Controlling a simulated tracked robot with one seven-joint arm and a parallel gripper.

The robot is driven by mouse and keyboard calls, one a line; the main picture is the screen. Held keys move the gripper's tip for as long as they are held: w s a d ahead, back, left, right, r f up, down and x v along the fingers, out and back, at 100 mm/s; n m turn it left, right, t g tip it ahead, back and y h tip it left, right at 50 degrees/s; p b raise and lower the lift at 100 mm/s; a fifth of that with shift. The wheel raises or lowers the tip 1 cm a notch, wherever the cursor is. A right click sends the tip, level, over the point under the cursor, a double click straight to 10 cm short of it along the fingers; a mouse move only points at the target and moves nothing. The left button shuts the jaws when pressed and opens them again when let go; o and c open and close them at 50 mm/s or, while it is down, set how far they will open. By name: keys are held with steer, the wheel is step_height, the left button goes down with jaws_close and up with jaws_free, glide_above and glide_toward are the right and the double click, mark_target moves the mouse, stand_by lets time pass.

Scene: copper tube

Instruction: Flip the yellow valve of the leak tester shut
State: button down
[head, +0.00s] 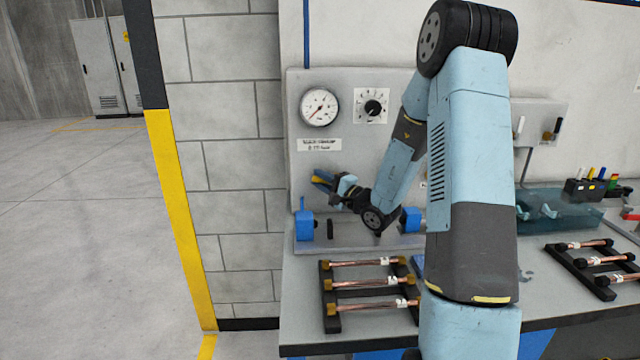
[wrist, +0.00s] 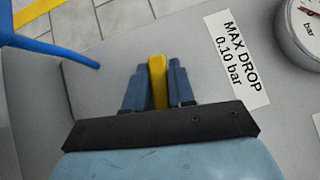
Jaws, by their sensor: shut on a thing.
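The yellow valve lever (wrist: 157,80) stands between the two blue fingers of my gripper (wrist: 156,88) in the wrist view, and the gripper is shut on it. In the head view my gripper (head: 326,181) is at the leak tester's grey panel (head: 390,150), below the label. The yellow lever (head: 319,181) shows only as a small patch between the fingers there. The valve body behind the lever is hidden by my gripper. A round pressure gauge (head: 320,107) and a black dial (head: 372,107) sit higher on the panel.
Blue clamps (head: 304,224) stand on the tester's base below my gripper. A rack of copper tubes (head: 364,284) lies in front, and another rack (head: 598,262) lies at the right. A blue hose (wrist: 50,47) runs near the gripper in the wrist view.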

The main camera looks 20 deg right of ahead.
steer(key=shift+s+m, duration=0.1)
steer(key=shift+m, duration=0.3)
steer(key=c, duration=1)
jaws_free()
steer(key=shift+c, duration=0.2)
steer(key=shift+t, duration=0.3)
steer(key=v, duration=0.7)
steer(key=shift+d, duration=0.25)
steer(key=shift+s+f, duration=0.1)
steer(key=shift+f, duration=0.05)
